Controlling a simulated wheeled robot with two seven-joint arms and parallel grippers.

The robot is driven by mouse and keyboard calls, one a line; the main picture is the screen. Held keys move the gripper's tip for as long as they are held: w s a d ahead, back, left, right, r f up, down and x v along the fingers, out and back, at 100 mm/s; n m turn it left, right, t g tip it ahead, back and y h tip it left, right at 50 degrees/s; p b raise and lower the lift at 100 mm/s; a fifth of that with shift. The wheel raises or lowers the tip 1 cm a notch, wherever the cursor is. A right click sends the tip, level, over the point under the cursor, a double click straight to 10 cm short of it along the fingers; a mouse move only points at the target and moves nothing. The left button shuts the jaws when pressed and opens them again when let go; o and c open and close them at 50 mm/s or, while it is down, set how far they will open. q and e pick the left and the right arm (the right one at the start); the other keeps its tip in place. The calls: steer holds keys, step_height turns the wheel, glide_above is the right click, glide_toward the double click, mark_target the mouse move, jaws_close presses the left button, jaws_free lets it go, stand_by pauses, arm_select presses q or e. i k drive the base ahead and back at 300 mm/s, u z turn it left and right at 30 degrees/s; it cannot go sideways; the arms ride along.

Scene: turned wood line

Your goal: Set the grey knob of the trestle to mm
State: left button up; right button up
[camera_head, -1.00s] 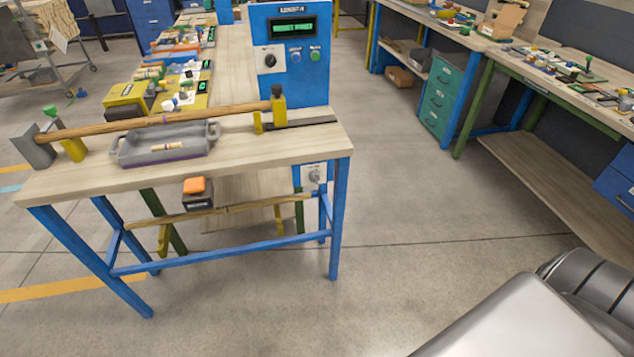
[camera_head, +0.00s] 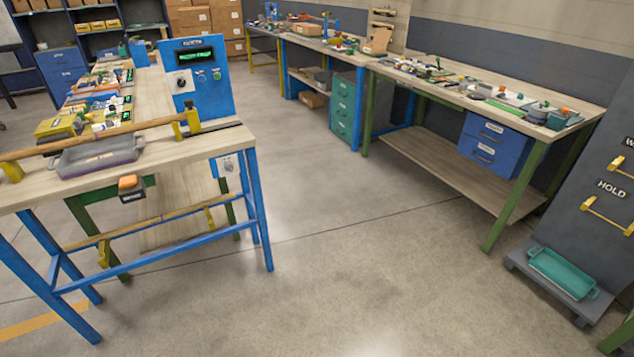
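The trestle is a wood-topped table on blue legs (camera_head: 259,205) at the left. A grey knob (camera_head: 228,164) on a small white plate shows below its top, by the right leg. The knob is small and its setting and any lettering are too small to read. A dark knob (camera_head: 181,83) on a white plate sits on the blue control panel (camera_head: 208,99) above the top. Neither of my grippers is in view.
A grey tray (camera_head: 95,158) and a long wooden bar (camera_head: 100,136) are on the trestle top. A workbench (camera_head: 480,97) with blue drawers runs along the right. A dark HOLD rack (camera_head: 600,180) with a teal tray (camera_head: 562,273) stands far right. The middle floor is clear.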

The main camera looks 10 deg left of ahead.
mark_target(229, 165)
steer(key=u, duration=0.45)
steer(key=k, duration=0.1)
steer(key=z, duration=1.55)
steer(key=i, duration=1.5)
steer(key=u, duration=1.15)
steer(key=i, duration=0.45)
steer(key=u, duration=0.5)
